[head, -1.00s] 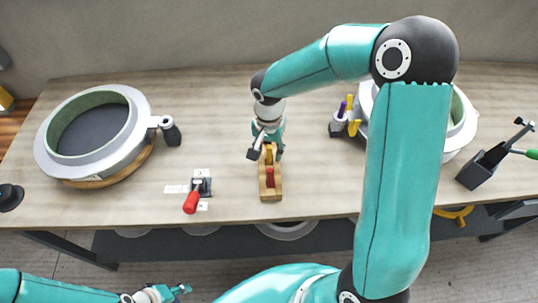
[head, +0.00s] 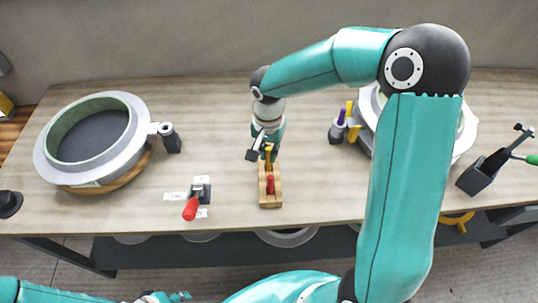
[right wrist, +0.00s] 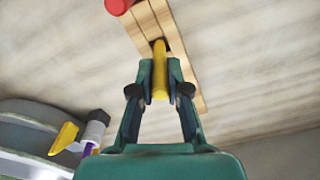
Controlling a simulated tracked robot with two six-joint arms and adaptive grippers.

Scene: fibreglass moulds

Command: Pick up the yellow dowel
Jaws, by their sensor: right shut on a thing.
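The yellow dowel (right wrist: 160,72) stands between the fingers of my right gripper (right wrist: 160,82) in the right wrist view, and they are shut on it. Its far end meets the wooden rack (right wrist: 185,62) by a dark slot; I cannot tell whether it is still seated or just clear. In the head view the dowel (head: 268,155) shows at the rack's far end, with my right gripper (head: 261,150) around it. A red dowel (head: 270,184) stands in the near part of the rack. My left gripper (head: 178,297) is cut off at the bottom edge.
A red-handled toggle clamp (head: 192,207) is left of the rack. A round mould (head: 140,150) stands far left. Another mould (head: 465,130) is partly behind my right arm, beside a holder with purple and yellow tools (head: 342,118). A dark box (head: 480,175) is at right.

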